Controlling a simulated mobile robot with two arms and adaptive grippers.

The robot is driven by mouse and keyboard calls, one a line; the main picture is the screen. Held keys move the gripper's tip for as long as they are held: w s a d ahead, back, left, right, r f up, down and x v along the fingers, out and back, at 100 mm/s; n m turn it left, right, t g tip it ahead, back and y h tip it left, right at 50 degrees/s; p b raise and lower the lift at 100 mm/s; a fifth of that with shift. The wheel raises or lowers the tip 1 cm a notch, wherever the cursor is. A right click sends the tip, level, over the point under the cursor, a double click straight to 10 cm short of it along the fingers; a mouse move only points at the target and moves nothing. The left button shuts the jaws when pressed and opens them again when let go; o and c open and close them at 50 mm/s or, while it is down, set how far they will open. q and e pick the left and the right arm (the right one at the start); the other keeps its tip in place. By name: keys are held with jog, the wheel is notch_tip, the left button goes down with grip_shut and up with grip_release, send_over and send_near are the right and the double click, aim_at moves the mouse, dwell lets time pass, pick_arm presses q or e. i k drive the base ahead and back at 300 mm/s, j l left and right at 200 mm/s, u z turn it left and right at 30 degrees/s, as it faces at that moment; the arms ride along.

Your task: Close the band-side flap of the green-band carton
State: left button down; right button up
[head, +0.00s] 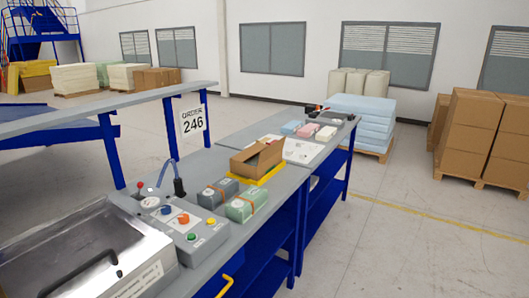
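An open brown carton (256,161) stands on the workbench in the head view, with a yellow base or tray (268,174) under it. At least one flap is raised, and the carton's inside shows dark. I cannot make out a green band on it, so I cannot tell which flap is the band-side one. Neither of my grippers is in view.
A dark grey block (217,193) and a green block (245,204), both with orange bands, lie in front of the carton. A control panel (182,217) and a metal-lidded machine (85,255) stand nearer. Blue and pink blocks (308,130) lie farther back.

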aim_at(266, 154)
jog(key=i+l+u, duration=0.15)
jog(key=u, duration=0.2)
jog(key=i+l+u, duration=0.15)
jog(key=u, duration=0.15)
jog(key=i+l+u, duration=0.1)
jog(key=u, duration=0.25)
jog(key=l, duration=0.1)
